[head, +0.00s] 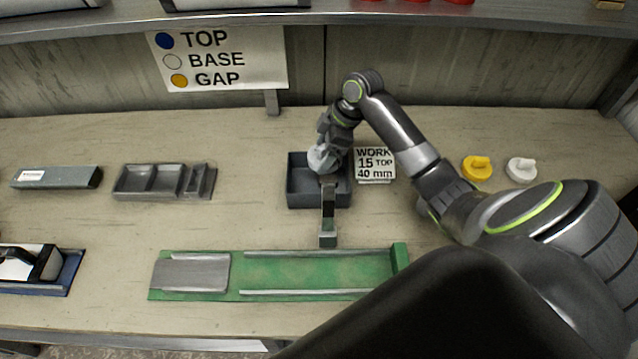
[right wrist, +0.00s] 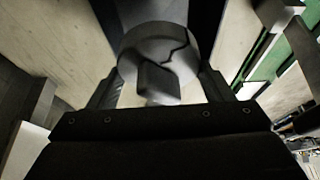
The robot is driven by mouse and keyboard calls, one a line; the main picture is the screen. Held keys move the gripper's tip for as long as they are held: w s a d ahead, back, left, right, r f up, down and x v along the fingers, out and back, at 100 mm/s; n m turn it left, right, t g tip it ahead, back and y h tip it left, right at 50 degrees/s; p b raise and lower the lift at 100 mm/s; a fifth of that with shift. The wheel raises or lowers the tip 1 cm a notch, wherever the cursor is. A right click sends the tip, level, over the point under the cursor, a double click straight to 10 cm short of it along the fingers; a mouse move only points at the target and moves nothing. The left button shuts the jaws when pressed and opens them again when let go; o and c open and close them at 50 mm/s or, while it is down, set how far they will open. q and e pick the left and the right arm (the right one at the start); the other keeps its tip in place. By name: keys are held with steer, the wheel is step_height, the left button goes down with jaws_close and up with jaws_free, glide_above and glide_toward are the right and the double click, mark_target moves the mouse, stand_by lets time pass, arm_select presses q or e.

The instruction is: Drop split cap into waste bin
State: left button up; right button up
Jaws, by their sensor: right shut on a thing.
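The split cap (head: 317,160) is a round, pale grey-white piece. In the right wrist view the cap (right wrist: 158,52) shows a dark jagged crack across its face and a raised grip tab. My right gripper (head: 327,149) is shut on the cap and holds it above the waste bin. The waste bin is taken to be the dark grey open box (head: 302,201) at the middle of the bench. The gripper and cap hide part of the bin's inside. My left gripper is not in view.
A grey upright piece (head: 328,225) stands in front of the box. A green rail tray (head: 270,270) lies nearer. A work card (head: 375,165), a yellow cap (head: 477,168) and a white cap (head: 521,169) are to the right. A divided grey tray (head: 160,182) is left.

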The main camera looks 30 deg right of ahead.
steer(key=o, duration=1.3)
steer(key=shift+c, duration=0.2)
steer(key=b+v, duration=0.2)
steer(key=v, duration=1.5)
steer(key=shift+s+r+b, duration=0.15)
steer(key=shift+b, duration=0.2)
steer(key=shift+d, duration=0.1)
